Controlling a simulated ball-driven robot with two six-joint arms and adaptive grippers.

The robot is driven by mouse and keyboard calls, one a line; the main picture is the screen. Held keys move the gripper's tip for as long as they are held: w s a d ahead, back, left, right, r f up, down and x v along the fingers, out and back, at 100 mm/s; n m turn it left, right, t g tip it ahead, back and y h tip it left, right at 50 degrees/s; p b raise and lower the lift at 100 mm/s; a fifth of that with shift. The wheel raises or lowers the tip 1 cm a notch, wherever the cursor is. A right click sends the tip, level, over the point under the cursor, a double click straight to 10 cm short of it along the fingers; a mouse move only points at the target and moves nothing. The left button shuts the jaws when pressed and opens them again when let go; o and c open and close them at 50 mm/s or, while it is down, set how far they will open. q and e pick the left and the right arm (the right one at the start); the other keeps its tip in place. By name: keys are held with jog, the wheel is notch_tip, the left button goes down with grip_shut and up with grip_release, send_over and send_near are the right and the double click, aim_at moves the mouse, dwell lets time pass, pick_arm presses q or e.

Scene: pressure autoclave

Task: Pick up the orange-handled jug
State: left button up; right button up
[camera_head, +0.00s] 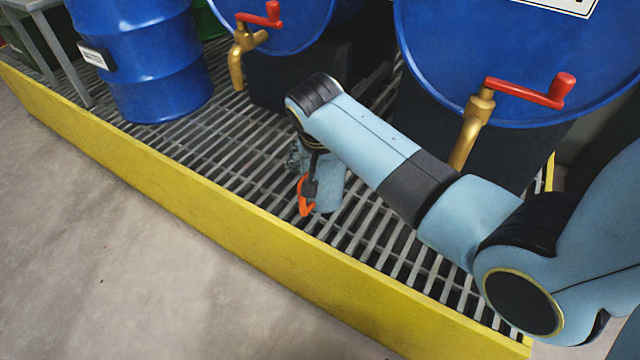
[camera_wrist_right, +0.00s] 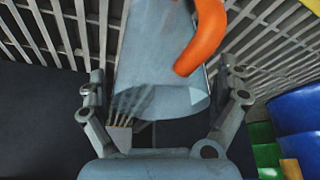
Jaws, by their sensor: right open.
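The jug has a grey-blue body (camera_head: 330,192) and an orange handle (camera_head: 305,198), and stands on the metal grating of the yellow-edged platform. My right gripper (camera_head: 308,168) points down at the jug and partly covers it. In the right wrist view the jug body (camera_wrist_right: 150,65) lies between the two spread fingers of my right gripper (camera_wrist_right: 163,84), with the orange handle (camera_wrist_right: 204,38) toward the right finger. The jug's wide rim faces the camera. The gripper is open, and I cannot tell whether either finger touches the jug. My left gripper is out of view.
Large blue drums with brass taps (camera_head: 472,125) and red levers (camera_head: 540,92) are behind and above the jug. A blue barrel (camera_head: 150,60) stands at the left. The yellow platform edge (camera_head: 200,205) runs in front, with bare concrete floor (camera_head: 120,260) beyond it.

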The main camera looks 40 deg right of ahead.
jog(key=c, duration=1.4)
jog(key=shift+o, duration=0.2)
